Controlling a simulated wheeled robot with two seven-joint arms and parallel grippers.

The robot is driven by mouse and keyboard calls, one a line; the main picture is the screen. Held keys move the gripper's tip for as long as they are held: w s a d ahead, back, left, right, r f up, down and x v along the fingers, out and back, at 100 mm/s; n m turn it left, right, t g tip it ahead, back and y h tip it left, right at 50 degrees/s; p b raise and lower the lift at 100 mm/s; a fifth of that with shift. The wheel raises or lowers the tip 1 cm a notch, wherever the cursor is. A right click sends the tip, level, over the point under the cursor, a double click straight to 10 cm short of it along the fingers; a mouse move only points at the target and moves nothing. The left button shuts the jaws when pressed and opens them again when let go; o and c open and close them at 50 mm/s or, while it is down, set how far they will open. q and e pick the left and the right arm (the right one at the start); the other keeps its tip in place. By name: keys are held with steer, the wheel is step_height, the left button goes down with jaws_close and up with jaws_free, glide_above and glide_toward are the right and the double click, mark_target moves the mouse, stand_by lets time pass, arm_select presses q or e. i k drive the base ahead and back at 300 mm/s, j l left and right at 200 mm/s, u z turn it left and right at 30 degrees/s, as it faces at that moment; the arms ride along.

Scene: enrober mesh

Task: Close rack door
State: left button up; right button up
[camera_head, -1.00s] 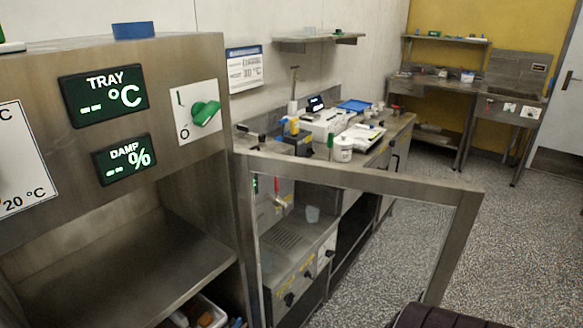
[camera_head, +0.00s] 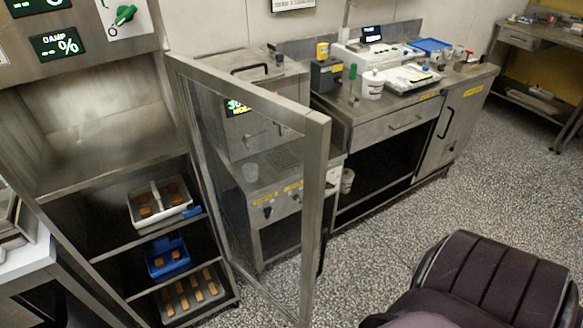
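The rack door (camera_head: 314,200) is a metal frame with a clear pane, hinged at the rack's right side. It stands swung open, out into the room. The rack (camera_head: 110,165) is on the left with its front uncovered. Its shelves hold a white tray (camera_head: 134,222) with brown pieces, a blue tray (camera_head: 150,262) and a metal tray (camera_head: 165,305) with several bars. Neither gripper is in view. A dark padded part, probably my own body, shows at the bottom right.
A steel bench (camera_head: 385,130) with a scale, white tub (camera_head: 372,85) and bottles stands behind the door. A metal table corner (camera_head: 25,262) juts in at the left. The speckled floor (camera_head: 385,225) between door and bench is free.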

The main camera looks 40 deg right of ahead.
mark_target(315, 126)
steer(key=l+u, duration=0.15)
steer(key=l, duration=0.35)
steer(key=k+l+u, duration=0.15)
steer(key=l, duration=0.35)
steer(key=l+u, duration=0.15)
steer(key=l, duration=0.35)
steer(key=k+l+u, duration=0.15)
steer(key=l, duration=0.3)
